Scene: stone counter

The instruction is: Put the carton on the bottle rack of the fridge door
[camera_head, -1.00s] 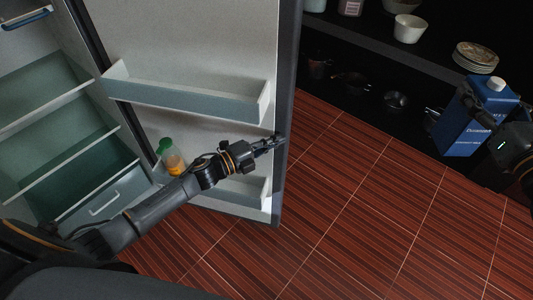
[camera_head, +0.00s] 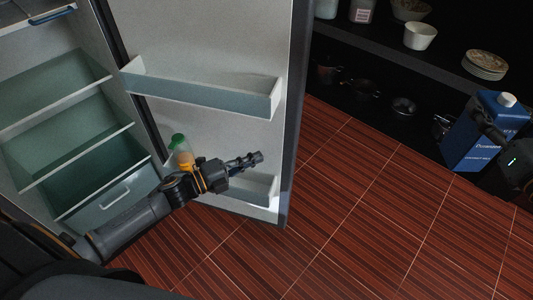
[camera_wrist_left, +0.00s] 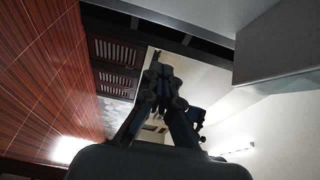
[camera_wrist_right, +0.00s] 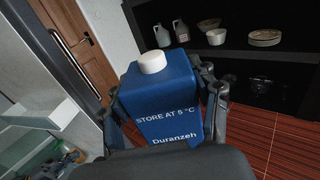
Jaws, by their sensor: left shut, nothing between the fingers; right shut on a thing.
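The blue carton (camera_head: 472,137) with a white cap is at the right of the head view. My right gripper (camera_head: 490,128) is shut on it and holds it upright above the floor; the right wrist view shows the carton (camera_wrist_right: 162,100) between both fingers. The fridge door (camera_head: 222,40) stands open at the left. Its upper rack (camera_head: 205,97) is empty. Its lower rack (camera_head: 262,190) holds a bottle with a green cap (camera_head: 182,150). My left gripper (camera_head: 257,158) is shut and empty, in front of the door just above the lower rack, partly hiding that rack.
The fridge interior (camera_head: 60,110) with shelves and a drawer is at the far left. A dark shelf (camera_head: 440,65) with a white bowl (camera_head: 420,36), stacked plates (camera_head: 485,65) and pans stands behind. The tiled floor (camera_head: 370,215) between door and carton is clear.

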